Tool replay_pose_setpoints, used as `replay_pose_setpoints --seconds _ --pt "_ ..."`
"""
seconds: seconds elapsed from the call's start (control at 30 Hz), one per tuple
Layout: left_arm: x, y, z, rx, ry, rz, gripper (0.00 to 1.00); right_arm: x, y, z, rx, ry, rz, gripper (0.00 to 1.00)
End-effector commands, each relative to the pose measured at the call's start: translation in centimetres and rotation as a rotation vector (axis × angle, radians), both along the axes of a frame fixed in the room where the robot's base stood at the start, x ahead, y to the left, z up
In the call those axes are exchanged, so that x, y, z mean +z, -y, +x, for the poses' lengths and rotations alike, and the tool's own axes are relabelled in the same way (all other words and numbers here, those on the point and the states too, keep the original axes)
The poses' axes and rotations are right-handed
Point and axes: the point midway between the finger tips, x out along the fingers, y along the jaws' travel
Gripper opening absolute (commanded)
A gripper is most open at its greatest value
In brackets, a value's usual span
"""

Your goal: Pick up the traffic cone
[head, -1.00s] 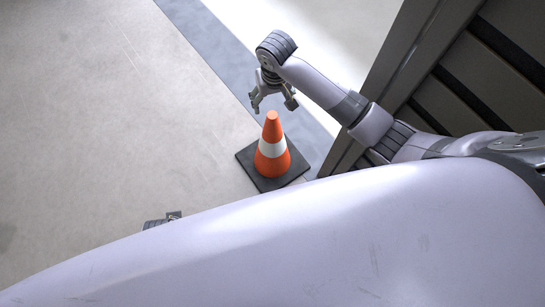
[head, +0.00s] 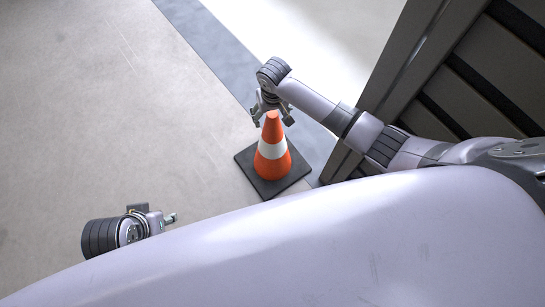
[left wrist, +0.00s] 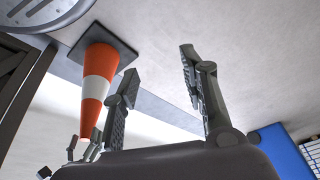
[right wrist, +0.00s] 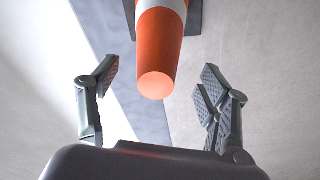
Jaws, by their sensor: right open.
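The traffic cone (head: 273,152) is orange with a white band and stands upright on its dark square base on the floor. It also shows in the left wrist view (left wrist: 95,88) and in the right wrist view (right wrist: 158,55). My right gripper (head: 271,118) is open and empty at the cone's tip; in the right wrist view its two fingers (right wrist: 157,95) are spread on either side of the orange tip, with gaps on both sides. My left gripper (head: 172,218) is low at the left in the head view, apart from the cone; in the left wrist view its fingers (left wrist: 160,80) are spread with nothing between them.
A brown slatted container wall (head: 440,70) rises at the right, behind my right arm. The concrete floor (head: 110,110) at the left is clear. A blue-grey strip (head: 215,50) runs across the floor. A blue object (left wrist: 285,150) shows at the lower right in the left wrist view.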

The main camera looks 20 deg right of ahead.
Motion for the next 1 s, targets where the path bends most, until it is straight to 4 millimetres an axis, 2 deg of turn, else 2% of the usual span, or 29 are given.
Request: replay_pose_setpoints --seconds 0.13,0.23,0.37,0.63,1.0 --pt "0.5 -0.1 -0.4 0.001 0.011 0.000 0.40 -2.1 0.2 0.3 0.000 -0.001 -0.001 0.71" --pt "-0.8 -0.1 -0.3 0.000 0.009 -0.001 0.40 -3.8 0.4 0.5 0.000 -0.002 -0.001 0.71" --pt "-0.7 0.4 1.2 -0.005 0.079 -0.015 0.40 -4.9 0.4 0.7 -0.001 -0.001 -0.001 0.71" --pt "-0.5 0.5 1.7 -0.007 0.098 -0.019 0.40 -5.1 0.4 0.7 0.000 0.000 0.000 0.71" --pt "-0.5 0.5 1.7 -0.007 0.098 -0.018 0.40 -5.1 0.4 0.7 0.000 0.000 0.000 0.47"
